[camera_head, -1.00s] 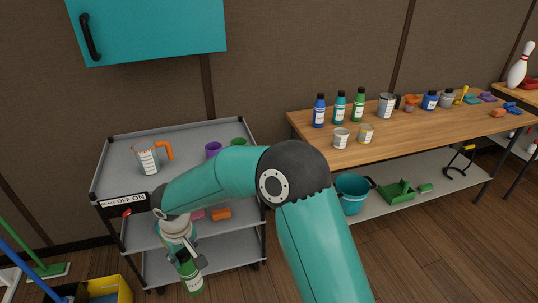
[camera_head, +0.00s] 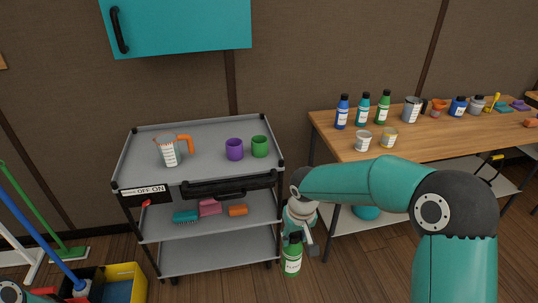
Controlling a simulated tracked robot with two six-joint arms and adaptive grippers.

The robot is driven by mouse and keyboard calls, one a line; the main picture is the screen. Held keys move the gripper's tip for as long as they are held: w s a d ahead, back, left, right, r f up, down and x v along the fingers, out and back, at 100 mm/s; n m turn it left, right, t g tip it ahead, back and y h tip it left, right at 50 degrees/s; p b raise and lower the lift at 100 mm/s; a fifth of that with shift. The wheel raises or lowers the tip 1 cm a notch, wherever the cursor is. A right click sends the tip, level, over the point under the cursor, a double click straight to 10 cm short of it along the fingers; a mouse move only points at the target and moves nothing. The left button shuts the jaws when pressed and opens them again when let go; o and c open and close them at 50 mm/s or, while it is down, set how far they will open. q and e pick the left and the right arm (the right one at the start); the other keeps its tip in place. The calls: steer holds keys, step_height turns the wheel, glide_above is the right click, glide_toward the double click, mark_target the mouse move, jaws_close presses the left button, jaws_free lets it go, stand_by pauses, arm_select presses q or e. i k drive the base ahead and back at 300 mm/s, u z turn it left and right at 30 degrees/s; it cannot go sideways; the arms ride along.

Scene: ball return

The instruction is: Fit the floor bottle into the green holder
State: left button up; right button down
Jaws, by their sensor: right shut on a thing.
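My right gripper (camera_head: 299,234) is shut on a green bottle (camera_head: 292,262) with a white label. It holds the bottle near its dark cap, roughly upright and low, by the right front leg of the grey cart. The fingers are small and partly hidden by the wrist. The green holder (camera_head: 260,147) is an open cup on the cart's top shelf, toward the right. A purple holder (camera_head: 234,150) stands just left of it. My left gripper is not in view.
A measuring jug (camera_head: 169,152) stands on the cart (camera_head: 205,175). Brushes (camera_head: 186,216) lie on its middle shelf. A wooden table (camera_head: 445,145) with bottles and cans stands right. A yellow bucket (camera_head: 125,285) and mop handles are at left. A teal cabinet (camera_head: 180,28) hangs above.

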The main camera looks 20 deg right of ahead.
mark_target(260, 152)
steer(key=z, duration=0.05)
steer(key=i, duration=1)
steer(key=u, duration=0.05)
